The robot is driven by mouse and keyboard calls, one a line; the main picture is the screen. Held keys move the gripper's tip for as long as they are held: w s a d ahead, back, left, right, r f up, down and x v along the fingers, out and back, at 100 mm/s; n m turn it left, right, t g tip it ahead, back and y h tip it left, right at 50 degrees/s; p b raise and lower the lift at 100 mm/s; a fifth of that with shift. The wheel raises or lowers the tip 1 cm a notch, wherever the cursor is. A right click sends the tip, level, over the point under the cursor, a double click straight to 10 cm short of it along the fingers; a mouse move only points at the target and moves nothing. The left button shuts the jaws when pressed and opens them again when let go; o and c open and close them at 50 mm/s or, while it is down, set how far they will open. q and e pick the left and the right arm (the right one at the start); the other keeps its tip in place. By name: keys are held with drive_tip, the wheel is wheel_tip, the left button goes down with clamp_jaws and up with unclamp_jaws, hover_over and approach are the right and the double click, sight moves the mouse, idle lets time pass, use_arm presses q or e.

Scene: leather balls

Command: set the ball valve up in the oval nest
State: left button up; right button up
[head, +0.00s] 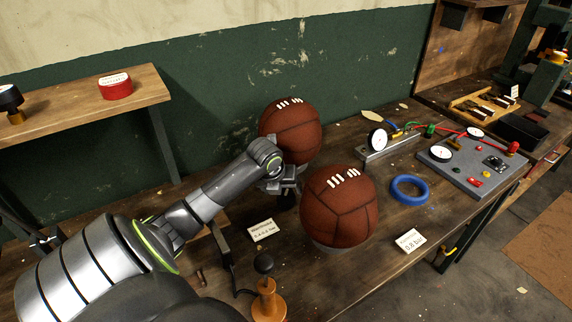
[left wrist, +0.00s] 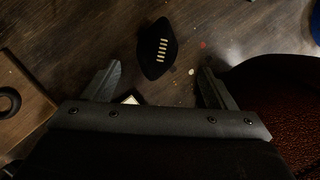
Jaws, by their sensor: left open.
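Two brown leather balls with white laces are on the bench, a rear one (head: 291,130) and a front one (head: 338,207). The front ball rests on a low pale base. No valve can be made out on either. My left gripper (head: 285,187) is between the balls, pointing down, partly hidden by the front one. In the left wrist view its jaws (left wrist: 158,82) are open and empty. Beyond them lies a dark pointed oval (left wrist: 150,62) with pale stitches; I cannot tell if it is the oval nest. Brown leather (left wrist: 290,105) fills the right side there. My right gripper is out of view.
A blue ring (head: 408,189) lies right of the front ball. Gauges (head: 377,139) and a grey panel (head: 470,165) stand further right. White cards (head: 262,230) lie before the balls.

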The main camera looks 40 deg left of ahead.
sight(284, 193)
use_arm(q)
drive_tip(key=shift+x, duration=0.85)
drive_tip(key=shift+w+a+f+p, duration=0.15)
drive_tip(key=shift+w+f+p, duration=0.05)
drive_tip(key=shift+f+p, duration=0.25)
drive_tip(key=x, duration=0.3)
drive_tip(key=shift+w+a+p, duration=0.1)
drive_tip(key=shift+a+p, duration=0.05)
drive_tip(key=shift+p, duration=0.25)
drive_tip(key=shift+w+f, duration=0.2)
drive_tip(key=shift+f, duration=0.3)
drive_tip(key=c, duration=1.2)
